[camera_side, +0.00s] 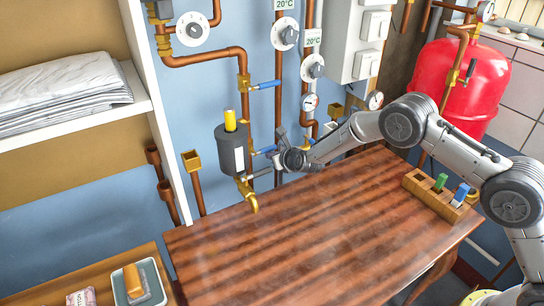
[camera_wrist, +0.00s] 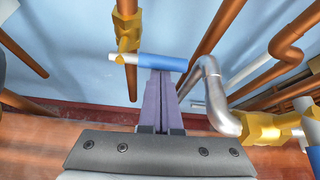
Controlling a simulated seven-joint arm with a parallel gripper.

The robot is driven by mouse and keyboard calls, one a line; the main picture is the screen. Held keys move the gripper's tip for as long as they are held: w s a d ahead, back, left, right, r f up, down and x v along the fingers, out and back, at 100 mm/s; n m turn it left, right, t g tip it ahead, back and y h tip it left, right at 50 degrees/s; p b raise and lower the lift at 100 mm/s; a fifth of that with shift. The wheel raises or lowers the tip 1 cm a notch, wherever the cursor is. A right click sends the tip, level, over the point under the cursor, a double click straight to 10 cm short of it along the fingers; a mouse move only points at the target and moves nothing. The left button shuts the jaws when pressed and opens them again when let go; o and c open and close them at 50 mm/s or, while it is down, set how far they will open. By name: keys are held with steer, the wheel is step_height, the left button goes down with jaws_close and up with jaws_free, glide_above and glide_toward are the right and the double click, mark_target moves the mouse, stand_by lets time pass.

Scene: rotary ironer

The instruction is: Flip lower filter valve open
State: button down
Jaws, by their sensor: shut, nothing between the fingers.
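The lower filter valve has a blue lever (camera_side: 264,150) pointing sideways to the right, beside the dark filter canister (camera_side: 231,152). In the wrist view its blue sleeve (camera_wrist: 163,62) lies across the vertical copper pipe's direction, with the brass valve body (camera_wrist: 126,30) at its left end. My gripper (camera_side: 277,152) is at the lever's right part. In the wrist view its fingers (camera_wrist: 160,76) are together, empty, with their tips at or just under the blue sleeve. I cannot tell whether they touch it.
A similar upper valve with a blue lever (camera_side: 265,85) sits above. A brass spout (camera_side: 248,196) hangs below the canister. A grey bent pipe (camera_wrist: 213,95) runs close to the right of my fingers. The wooden table (camera_side: 270,240) is mostly clear, with a wooden block holder (camera_side: 420,190) at right.

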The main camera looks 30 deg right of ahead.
mark_target(270, 147)
steer(key=shift+r+n+h, duration=0.4)
steer(key=shift+n+h, duration=0.1)
steer(key=shift+a+r, duration=0.2)
steer(key=shift+r, duration=0.45)
steer(key=shift+a+r, duration=0.15)
steer(key=shift+r, duration=0.5)
steer(key=shift+a+r, duration=0.65)
steer(key=shift+a, duration=0.05)
steer(key=shift+r, duration=0.1)
steer(key=shift+r, duration=0.7)
